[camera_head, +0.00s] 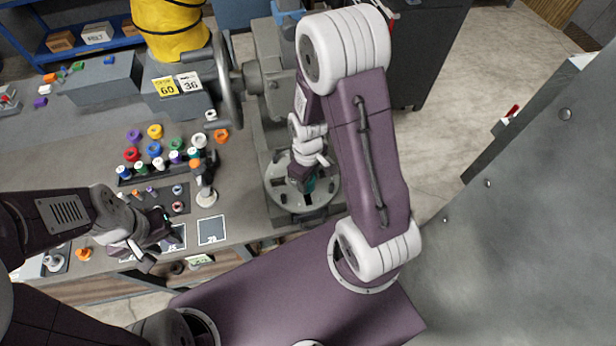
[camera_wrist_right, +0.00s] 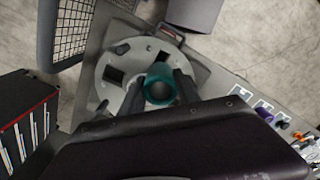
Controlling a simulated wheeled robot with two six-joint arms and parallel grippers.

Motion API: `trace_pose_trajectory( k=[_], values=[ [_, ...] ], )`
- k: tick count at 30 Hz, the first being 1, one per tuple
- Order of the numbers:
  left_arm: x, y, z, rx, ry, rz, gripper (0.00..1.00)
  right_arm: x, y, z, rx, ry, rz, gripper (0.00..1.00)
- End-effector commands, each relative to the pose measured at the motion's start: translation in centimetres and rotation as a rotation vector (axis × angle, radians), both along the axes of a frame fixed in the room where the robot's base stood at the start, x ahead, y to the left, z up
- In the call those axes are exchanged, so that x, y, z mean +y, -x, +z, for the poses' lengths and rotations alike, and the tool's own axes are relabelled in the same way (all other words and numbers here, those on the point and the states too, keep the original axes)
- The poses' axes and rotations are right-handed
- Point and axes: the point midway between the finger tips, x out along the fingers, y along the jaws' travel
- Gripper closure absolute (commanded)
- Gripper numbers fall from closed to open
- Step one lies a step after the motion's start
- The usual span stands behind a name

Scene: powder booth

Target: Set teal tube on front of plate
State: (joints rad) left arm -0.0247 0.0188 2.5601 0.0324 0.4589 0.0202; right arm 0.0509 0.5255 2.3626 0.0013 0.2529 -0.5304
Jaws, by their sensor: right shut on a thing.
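The teal tube (camera_wrist_right: 159,86) is between the fingers of my right gripper (camera_wrist_right: 158,92) in the right wrist view, and the gripper is shut on it. In the head view a small part of the teal tube (camera_head: 309,184) shows below my right gripper (camera_head: 305,181). Both are over the round grey plate (camera_head: 291,201), toward its near side. I cannot tell whether the tube touches the plate. The plate also shows in the right wrist view (camera_wrist_right: 107,93), with dark slots in it. My left gripper (camera_head: 154,250) is over the bench at the left; its jaw opening is unclear.
A grey machine with a handwheel (camera_head: 228,80) stands behind the plate. Several coloured rings and caps (camera_head: 155,149) fill the bench at the left, near a small post (camera_head: 206,195). A numbered card (camera_head: 212,230) lies at the bench's front edge. A yellow drum (camera_head: 170,28) stands behind.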

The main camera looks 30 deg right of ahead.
Motion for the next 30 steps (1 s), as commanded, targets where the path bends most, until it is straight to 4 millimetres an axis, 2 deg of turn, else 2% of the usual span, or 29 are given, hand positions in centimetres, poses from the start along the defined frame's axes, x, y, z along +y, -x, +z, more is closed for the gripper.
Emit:
trace_pose_trajectory(
  k=[12, 30],
  values=[
    [0.0, 0.0, -4.7, 0.0, 0.0, 0.0, 0.64, 0.0, 0.0, -5.1, 0.0, 0.0, 0.0, 1.0],
    [0.0, 0.0, -4.7, 0.0, 0.0, 0.0, 0.64, -0.1, -0.1, -5.3, 0.0, 0.0, 0.0, 1.0]
  ],
)
